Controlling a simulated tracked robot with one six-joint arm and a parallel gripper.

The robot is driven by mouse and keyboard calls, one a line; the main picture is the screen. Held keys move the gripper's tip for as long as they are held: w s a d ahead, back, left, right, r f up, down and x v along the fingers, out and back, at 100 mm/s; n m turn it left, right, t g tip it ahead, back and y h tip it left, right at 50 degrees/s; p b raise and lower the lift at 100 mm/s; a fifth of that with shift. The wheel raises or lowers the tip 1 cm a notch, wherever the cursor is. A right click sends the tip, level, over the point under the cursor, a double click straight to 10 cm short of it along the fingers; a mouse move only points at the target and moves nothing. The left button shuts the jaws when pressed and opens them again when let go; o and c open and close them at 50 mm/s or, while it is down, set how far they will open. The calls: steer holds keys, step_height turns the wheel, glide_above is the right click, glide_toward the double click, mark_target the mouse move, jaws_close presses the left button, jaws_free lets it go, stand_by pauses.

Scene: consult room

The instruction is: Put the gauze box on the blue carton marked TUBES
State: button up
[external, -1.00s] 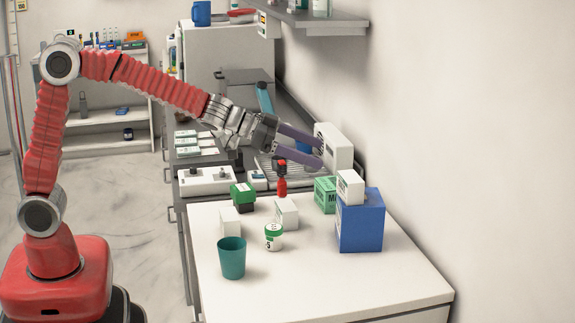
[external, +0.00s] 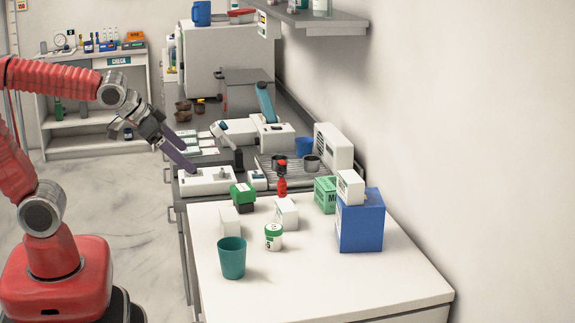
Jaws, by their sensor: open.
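The blue carton (external: 361,224) stands upright at the right side of the white counter, by the wall. Its marking is not legible from here. A small white box (external: 350,187) with dark print rests on top of the carton, toward its left side; it looks like the gauze box, but I cannot read its label. My gripper (external: 186,160) is open and empty, off to the left near the counter's far left edge. It is well apart from the box and the carton.
Two other white boxes (external: 230,222) (external: 287,213), a teal cup (external: 232,258), a white-green jar (external: 273,237), a green-topped item (external: 243,196), a red bottle (external: 282,182) and a green box (external: 325,194) stand on the counter. Its front is clear. A shelf (external: 318,22) overhangs behind.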

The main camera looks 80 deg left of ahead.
steer(key=s+d+f+g+h, duration=0.1)
steer(key=s+f, duration=0.1)
steer(key=s, duration=0.3)
steer(key=s+d+f+g, duration=0.1)
steer(key=s+d+f, duration=0.1)
steer(key=s, duration=0.4)
steer(key=shift+s+d+f+m+h, duration=0.15)
steer(key=shift+d+f+m+h, duration=0.15)
steer(key=shift+m+h, duration=0.1)
